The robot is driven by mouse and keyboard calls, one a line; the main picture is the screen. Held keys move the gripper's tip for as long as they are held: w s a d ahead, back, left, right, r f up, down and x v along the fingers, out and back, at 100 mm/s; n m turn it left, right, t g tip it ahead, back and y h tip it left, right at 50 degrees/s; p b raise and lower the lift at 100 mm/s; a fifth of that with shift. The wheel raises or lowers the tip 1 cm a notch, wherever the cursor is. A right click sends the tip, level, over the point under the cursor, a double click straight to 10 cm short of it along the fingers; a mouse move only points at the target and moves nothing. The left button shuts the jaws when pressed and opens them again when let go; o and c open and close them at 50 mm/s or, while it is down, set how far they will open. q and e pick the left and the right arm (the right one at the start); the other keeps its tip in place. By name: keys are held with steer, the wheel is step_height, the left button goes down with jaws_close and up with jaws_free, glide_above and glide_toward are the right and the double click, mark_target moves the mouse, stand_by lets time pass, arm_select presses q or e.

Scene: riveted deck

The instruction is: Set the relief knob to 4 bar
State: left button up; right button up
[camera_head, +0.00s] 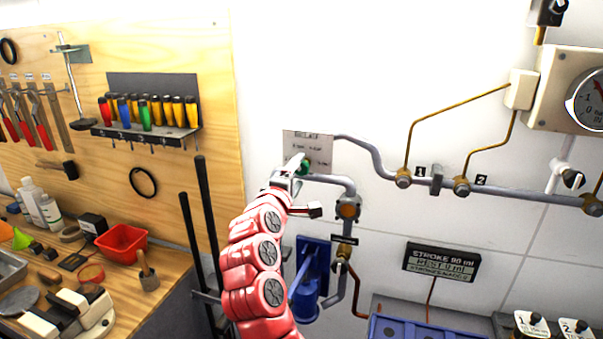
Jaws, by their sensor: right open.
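The relief plate (322,147) is a grey panel on the white wall, with small print that I cannot read well. My right gripper (298,170), on a red arm coming up from the bottom, is open and right at the knob. I cannot tell whether its fingers touch the knob. The knob's pointer and setting are not readable. My left gripper is not in view.
Grey pipes (365,150) run right from the plate. A blue hand pump (313,280) is below it. A display (440,264) and a gauge (588,100) are to the right. A tool board (215,70) and a cluttered bench with a red bin (122,246) are left.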

steer(key=b+v, duration=0.3)
steer(key=v, duration=1)
steer(key=shift+s+b, duration=0.3)
steer(key=shift+b, duration=0.1)
steer(key=shift+a, duration=0.15)
